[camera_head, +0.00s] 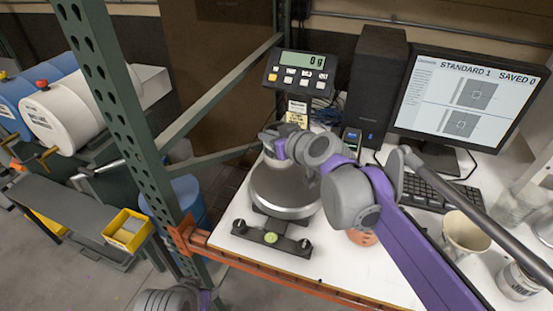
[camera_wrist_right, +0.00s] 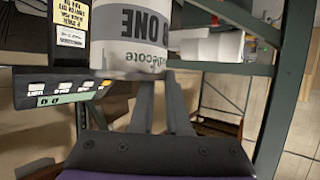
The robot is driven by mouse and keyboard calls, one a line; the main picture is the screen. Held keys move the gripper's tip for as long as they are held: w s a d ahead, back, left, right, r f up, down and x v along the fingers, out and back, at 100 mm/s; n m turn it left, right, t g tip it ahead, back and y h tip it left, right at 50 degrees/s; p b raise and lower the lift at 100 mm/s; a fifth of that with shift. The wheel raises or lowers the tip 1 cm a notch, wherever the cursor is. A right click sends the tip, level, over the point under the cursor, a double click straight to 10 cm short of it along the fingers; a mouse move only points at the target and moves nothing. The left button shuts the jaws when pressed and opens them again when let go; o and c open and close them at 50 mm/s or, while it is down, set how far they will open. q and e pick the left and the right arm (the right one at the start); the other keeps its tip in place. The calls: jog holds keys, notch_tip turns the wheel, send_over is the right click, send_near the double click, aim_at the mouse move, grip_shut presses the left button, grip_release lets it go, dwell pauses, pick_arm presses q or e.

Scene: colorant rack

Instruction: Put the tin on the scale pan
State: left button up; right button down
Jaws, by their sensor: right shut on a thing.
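The scale has a round grey pan (camera_head: 285,190) on the white bench, and its display (camera_head: 301,62) reads 0 g. My right arm reaches in from the right over the pan. My right gripper (camera_wrist_right: 160,95) is shut on a white and grey tin (camera_wrist_right: 133,40), whose printed label appears upside down in the wrist view. In the head view the right gripper (camera_head: 272,140) is above the far edge of the pan, and the tin is mostly hidden by my wrist. My left gripper does not show; only a grey and purple part of that arm is at the bottom.
A green rack post (camera_head: 105,85) and an orange beam (camera_head: 270,276) bound the bench at the left and front. A black speaker (camera_head: 370,80), monitor (camera_head: 465,95) and keyboard (camera_head: 440,192) stand behind and right. A cup (camera_head: 465,236) and another can (camera_head: 518,283) are at right.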

aim_at(270, 166)
notch_tip(270, 166, down, 2)
jog(key=shift+s+f, duration=0.1)
jog(key=shift+s, duration=0.05)
notch_tip(270, 166, down, 4)
jog(key=c, duration=0.9)
grip_release()
jog(key=shift+w, duration=0.2)
jog(key=shift+o, duration=0.2)
jog(key=v, duration=1.2)
jog(key=shift+p, duration=0.3)
